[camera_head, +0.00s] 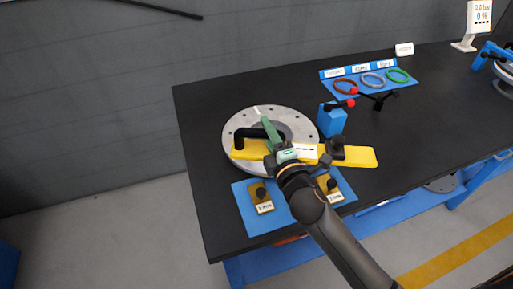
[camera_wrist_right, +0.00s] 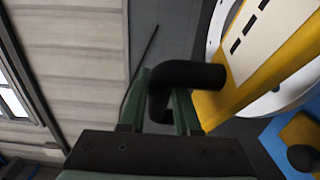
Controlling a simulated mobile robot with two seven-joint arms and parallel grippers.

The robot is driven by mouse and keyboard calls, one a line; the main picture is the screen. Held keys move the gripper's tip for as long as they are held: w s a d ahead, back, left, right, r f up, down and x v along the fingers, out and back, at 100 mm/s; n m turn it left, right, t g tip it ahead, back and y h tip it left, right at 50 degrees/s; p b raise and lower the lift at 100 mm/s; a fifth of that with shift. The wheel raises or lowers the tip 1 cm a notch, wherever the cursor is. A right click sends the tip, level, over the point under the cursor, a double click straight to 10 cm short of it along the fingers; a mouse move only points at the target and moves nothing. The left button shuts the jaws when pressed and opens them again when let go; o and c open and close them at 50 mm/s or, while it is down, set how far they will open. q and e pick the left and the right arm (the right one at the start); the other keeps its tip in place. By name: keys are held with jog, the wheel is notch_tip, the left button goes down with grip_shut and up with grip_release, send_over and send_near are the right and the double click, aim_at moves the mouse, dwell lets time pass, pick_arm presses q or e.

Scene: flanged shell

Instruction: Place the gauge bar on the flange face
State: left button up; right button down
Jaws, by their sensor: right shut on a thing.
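The yellow gauge bar (camera_head: 362,157) lies across the front part of the round grey flange face (camera_head: 241,122) in the head view. Its right end sticks out past the rim. I cannot tell whether it touches the face or hangs just above it. My right gripper (camera_head: 267,126) is shut on the bar's black handle (camera_head: 246,132) at the left end. In the wrist view the handle (camera_wrist_right: 188,74) passes between the green fingers (camera_wrist_right: 158,105), and the yellow bar (camera_wrist_right: 243,72) runs to the upper right. My arm hides part of the bar. My left gripper is not in view.
A blue mat (camera_head: 246,209) with two small knobbed blocks lies in front of the flange. A blue block (camera_head: 331,120) with a red-tipped lever stands behind the bar. Coloured rings (camera_head: 373,80) lie on a blue board farther back.

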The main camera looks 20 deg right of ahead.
aim_at(256, 147)
jog(key=w+a+f, duration=0.1)
jog(key=w+a+f+b, duration=0.1)
jog(key=f, duration=0.1)
jog(key=shift+w+a+f+b, duration=0.15)
jog(key=shift+f+b, duration=0.4)
jog(key=shift+f, duration=1.15)
jog(key=shift+f, duration=0.15)
jog(key=c, duration=1.1)
grip_release()
jog(key=shift+f, duration=0.2)
jog(key=o, duration=0.5)
jog(key=shift+r, duration=0.2)
